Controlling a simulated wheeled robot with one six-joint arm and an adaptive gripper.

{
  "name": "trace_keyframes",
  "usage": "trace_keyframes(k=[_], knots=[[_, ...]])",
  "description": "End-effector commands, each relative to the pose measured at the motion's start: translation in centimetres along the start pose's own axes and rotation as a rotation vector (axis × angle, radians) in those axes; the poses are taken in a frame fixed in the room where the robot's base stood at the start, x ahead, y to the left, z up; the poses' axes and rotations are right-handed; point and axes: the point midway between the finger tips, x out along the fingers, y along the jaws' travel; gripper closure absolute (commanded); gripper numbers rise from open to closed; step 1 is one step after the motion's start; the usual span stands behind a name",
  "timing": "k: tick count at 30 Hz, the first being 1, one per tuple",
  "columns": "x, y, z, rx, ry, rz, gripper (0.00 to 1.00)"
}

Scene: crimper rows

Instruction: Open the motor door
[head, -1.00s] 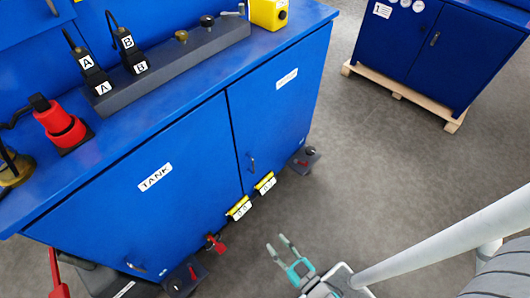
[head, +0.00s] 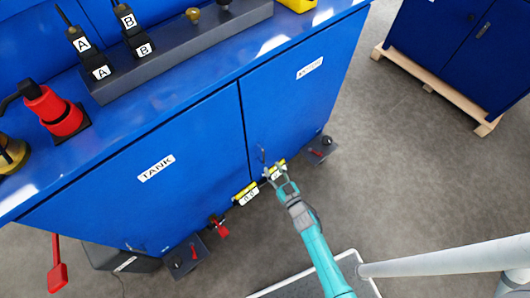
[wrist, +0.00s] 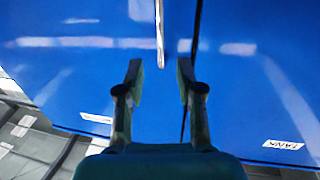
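The motor door is the right blue cabinet door (head: 290,110), with a white label blurred by glare. It looks shut, flush beside the door labelled TANK (head: 160,210). Its small dark handle (head: 262,154) sits low near the seam between the doors. My gripper (head: 277,171) is just in front of that handle in the head view. In the wrist view my gripper (wrist: 160,78) has its two fingers apart, with nothing between the pads. A pale upright bar, apparently the handle (wrist: 160,32), lies ahead, lined up between the fingertips. I cannot tell the remaining distance or any contact.
Yellow-topped tags (head: 245,193) and a red valve lever (head: 219,228) stick out under the doors. Another blue cabinet (head: 455,50) on a pallet is at the back right. Grey floor between is clear.

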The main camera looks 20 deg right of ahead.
Motion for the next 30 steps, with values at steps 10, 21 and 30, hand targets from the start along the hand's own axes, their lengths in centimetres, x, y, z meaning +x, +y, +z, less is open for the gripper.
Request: trace_keyframes(k=[10, 21, 30], knots=[[6.0, 0.0, 0.0, 0.001, 0.000, 0.000, 0.63], [8.1, 0.0, 0.0, 0.001, 0.000, 0.001, 0.63], [8.1, 0.0, 0.0, 0.001, 0.000, 0.001, 0.86]])
